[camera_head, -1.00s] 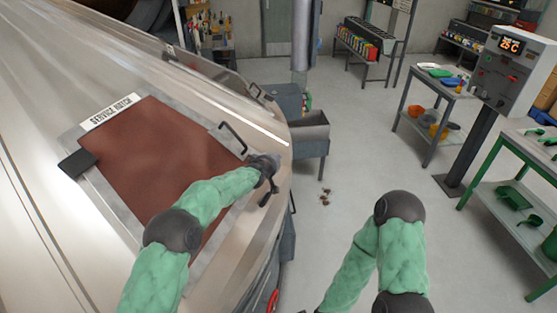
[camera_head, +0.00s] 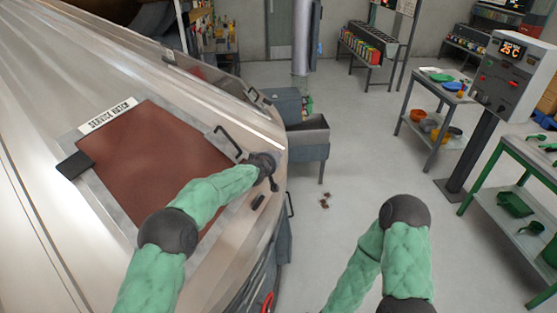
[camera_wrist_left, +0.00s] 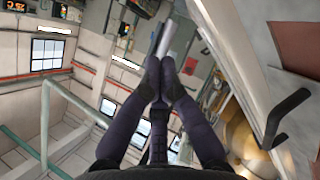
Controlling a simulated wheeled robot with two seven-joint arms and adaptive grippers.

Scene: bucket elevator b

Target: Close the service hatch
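The service hatch (camera_head: 150,155) is a brown-red panel in a light grey frame on the sloping metal housing, under a white "SERVICE HATCH" label (camera_head: 108,115). I cannot tell how far open it is. A black bar handle (camera_head: 229,141) stands at the frame's right edge; it also shows in the left wrist view (camera_wrist_left: 287,112). My left gripper (camera_head: 273,184) is just right of and below the handle, apart from it. In the left wrist view its fingers (camera_wrist_left: 160,64) meet at the tips with nothing visible between them. My left forearm covers the hatch's lower right part. My right gripper is out of view.
A grey bin (camera_head: 305,137) stands right of the housing. A control post (camera_head: 508,75) and green-framed table (camera_head: 512,165) stand at the right. The floor between is mostly clear, with small brown bits (camera_head: 325,201).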

